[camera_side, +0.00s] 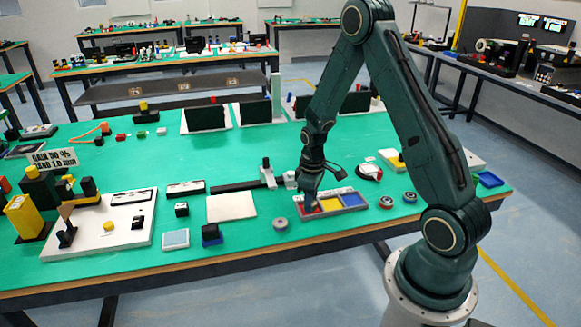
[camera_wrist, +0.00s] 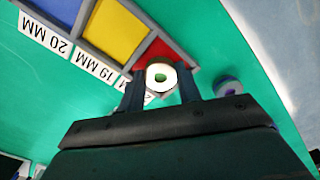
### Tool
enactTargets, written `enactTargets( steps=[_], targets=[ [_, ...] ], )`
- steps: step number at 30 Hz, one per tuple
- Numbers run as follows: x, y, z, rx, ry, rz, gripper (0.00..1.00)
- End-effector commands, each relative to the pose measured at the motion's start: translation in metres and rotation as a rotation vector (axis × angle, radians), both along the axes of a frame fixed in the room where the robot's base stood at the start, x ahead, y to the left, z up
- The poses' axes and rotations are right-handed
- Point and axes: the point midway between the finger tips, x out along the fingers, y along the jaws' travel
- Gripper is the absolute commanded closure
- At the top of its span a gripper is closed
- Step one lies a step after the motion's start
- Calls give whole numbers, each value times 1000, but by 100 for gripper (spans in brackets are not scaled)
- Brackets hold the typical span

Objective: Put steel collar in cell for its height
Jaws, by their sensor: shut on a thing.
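My gripper (camera_wrist: 160,85) is shut on the steel collar (camera_wrist: 160,67), a pale ring with a hole, one finger on each side. In the wrist view the collar overlaps the red cell (camera_wrist: 150,48) of the grey sorting tray; I cannot tell its height above the floor. The yellow cell (camera_wrist: 113,30) and blue cell (camera_wrist: 58,8) lie alongside. Labels read 20 MM (camera_wrist: 44,34) by blue and 19 MM (camera_wrist: 95,66) by yellow; the label by red is mostly hidden. In the side view my gripper (camera_side: 308,203) is at the tray's red left end, hiding the collar.
A grey ring (camera_side: 280,224) lies on the green table left of the tray. A white plate (camera_side: 231,206) and a dark bar (camera_side: 232,185) stand further left.

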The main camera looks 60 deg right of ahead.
Motion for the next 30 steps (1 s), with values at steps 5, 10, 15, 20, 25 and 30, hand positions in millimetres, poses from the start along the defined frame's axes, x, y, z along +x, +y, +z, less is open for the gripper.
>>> enactTargets(
  steps=[5,10,15,20,25,30],
  targets=[
    [0,0,-4,-1,-1,0,93],
    [0,0,-4,-1,-1,0,58],
    [0,0,-4,0,-1,1,44],
    [0,0,-2,1,-1,3,44],
    [1,1,7,0,-2,4,44],
    [1,0,22,-1,-4,2,44]
  ],
)
